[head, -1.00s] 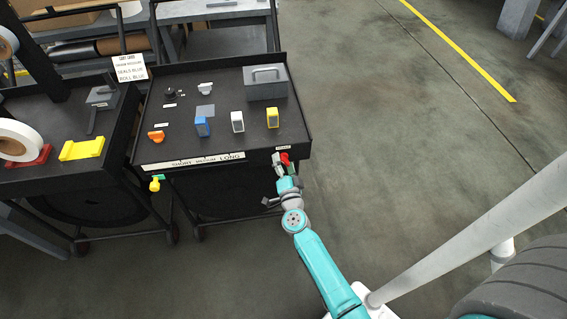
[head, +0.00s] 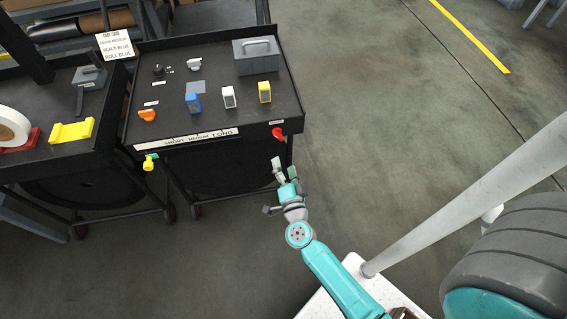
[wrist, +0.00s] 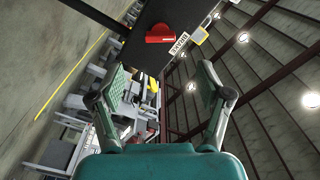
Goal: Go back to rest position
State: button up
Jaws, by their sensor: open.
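My gripper (head: 281,170) is open and empty, in front of the right front corner of the black cart (head: 217,109). In the wrist view my gripper (wrist: 160,95) shows its two fingers spread wide with nothing between them. A red knob-like piece (head: 278,133) is fixed at the cart's right front corner, a little beyond the fingertips. It also shows in the wrist view as a red shape (wrist: 160,33) beside a small printed label (wrist: 181,43). The fingers are apart from it.
On the cart stand a blue block (head: 193,102), a white block (head: 228,97), a yellow block (head: 264,92), an orange piece (head: 147,115) and a grey box (head: 256,62). A yellow-green piece (head: 149,162) is at the left front. Floor to the right is clear.

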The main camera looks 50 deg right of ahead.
dwell(0.4)
jog(key=s+a+r+n+y, duration=0.3)
jog(key=s+a+r+n, duration=0.1)
jog(key=s, duration=0.6)
jog(key=s+a+r+n+y, duration=0.3)
jog(key=s+a+r+n, duration=0.2)
jog(key=s, duration=0.5)
jog(key=s+a+r+n+y, duration=0.4)
jog(key=s+a+n, duration=0.3)
jog(key=s, duration=0.3)
jog(key=shift+s+a+r+n, duration=0.15)
jog(key=shift+a+r+n, duration=0.2)
jog(key=shift+r+n, duration=0.4)
